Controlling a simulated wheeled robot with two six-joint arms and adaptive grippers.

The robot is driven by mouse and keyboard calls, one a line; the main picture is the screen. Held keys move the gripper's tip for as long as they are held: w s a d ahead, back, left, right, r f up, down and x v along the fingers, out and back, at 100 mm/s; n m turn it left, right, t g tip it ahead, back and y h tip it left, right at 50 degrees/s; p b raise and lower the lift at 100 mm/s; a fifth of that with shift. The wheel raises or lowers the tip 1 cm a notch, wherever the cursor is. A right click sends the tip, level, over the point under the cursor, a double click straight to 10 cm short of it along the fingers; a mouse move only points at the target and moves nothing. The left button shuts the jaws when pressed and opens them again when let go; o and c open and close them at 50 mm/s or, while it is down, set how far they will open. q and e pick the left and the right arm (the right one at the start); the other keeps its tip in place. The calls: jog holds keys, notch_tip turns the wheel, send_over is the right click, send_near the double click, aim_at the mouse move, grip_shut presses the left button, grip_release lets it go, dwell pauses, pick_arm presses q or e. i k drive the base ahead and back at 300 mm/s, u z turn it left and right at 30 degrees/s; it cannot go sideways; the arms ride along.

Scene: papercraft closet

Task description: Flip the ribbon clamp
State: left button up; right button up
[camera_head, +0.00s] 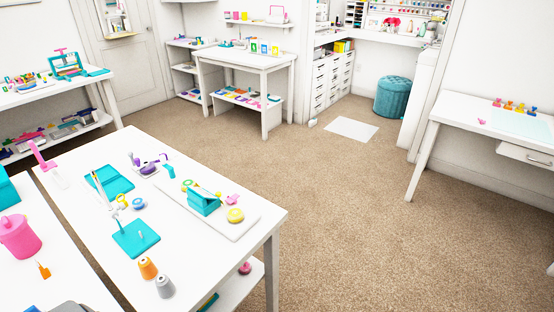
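I cannot tell for certain which thing is the ribbon clamp. On the near white table (243,214), a teal wedge-shaped tool (204,204) sits on a white board (238,226), with a yellow roll (235,215) and a small pink piece (232,199) beside it. A purple tool (148,166) lies farther back on the same table. A teal press-like tool (67,66) stands on the table at the back left. Neither gripper is in view.
An orange spool (148,268) and a grey spool (165,287) stand near the table's front edge. A pink canister (19,237) is at the far left. The carpet (345,215) is open to the right, up to a white side table (460,115). A teal pouf (393,97) stands behind.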

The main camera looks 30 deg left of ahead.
aim_at(230, 200)
jog(key=i, duration=2.35)
jog(key=u, duration=3.9)
